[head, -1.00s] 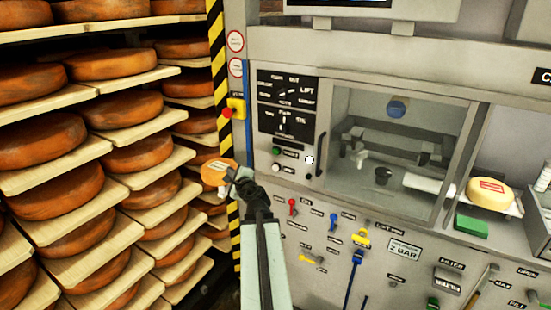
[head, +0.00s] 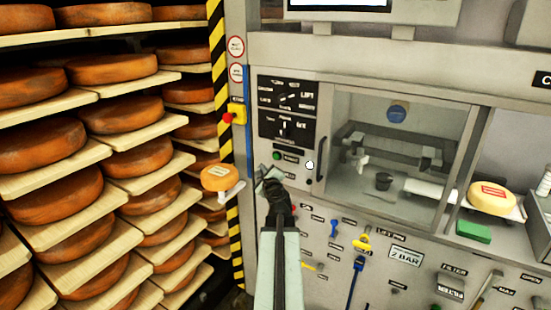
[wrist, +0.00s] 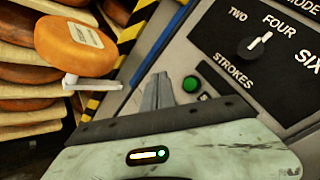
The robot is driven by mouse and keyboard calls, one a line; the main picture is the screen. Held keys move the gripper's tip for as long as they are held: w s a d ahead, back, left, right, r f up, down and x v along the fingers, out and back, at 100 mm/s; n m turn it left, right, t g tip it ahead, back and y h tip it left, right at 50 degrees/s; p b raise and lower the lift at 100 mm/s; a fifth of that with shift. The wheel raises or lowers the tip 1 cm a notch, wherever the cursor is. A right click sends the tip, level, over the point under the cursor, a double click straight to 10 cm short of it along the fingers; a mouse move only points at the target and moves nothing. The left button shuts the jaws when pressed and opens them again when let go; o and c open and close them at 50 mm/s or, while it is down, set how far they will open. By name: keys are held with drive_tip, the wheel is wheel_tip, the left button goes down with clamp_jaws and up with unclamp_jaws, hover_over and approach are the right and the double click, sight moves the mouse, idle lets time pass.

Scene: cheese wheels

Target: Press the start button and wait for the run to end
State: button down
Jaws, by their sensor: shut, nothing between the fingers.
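The green button (head: 276,155) sits on the machine's grey front, below the black dial panel (head: 285,127). It also shows in the wrist view (wrist: 191,84), just below the word STROKES and right of my fingers. The label beside it is too small to read. A white button (head: 309,165) is to its right. My gripper (head: 264,173) is shut and empty, a little below and left of the green button in the head view. In the wrist view my fingertips (wrist: 157,78) point up the panel, left of the button. I see no contact with it.
A small cheese (head: 217,177) on a white bracket stands close left of my gripper. A red emergency button (head: 228,118) is on the striped post. Shelves of cheese wheels fill the left. Coloured levers (head: 334,224) line the lower panel. A door handle (head: 321,158) is to the right.

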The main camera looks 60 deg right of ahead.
sight(276, 156)
drive_tip(key=d, duration=0.6)
drive_tip(key=shift+d, duration=0.4)
idle(1.5)
drive_tip(key=shift+d, duration=0.4)
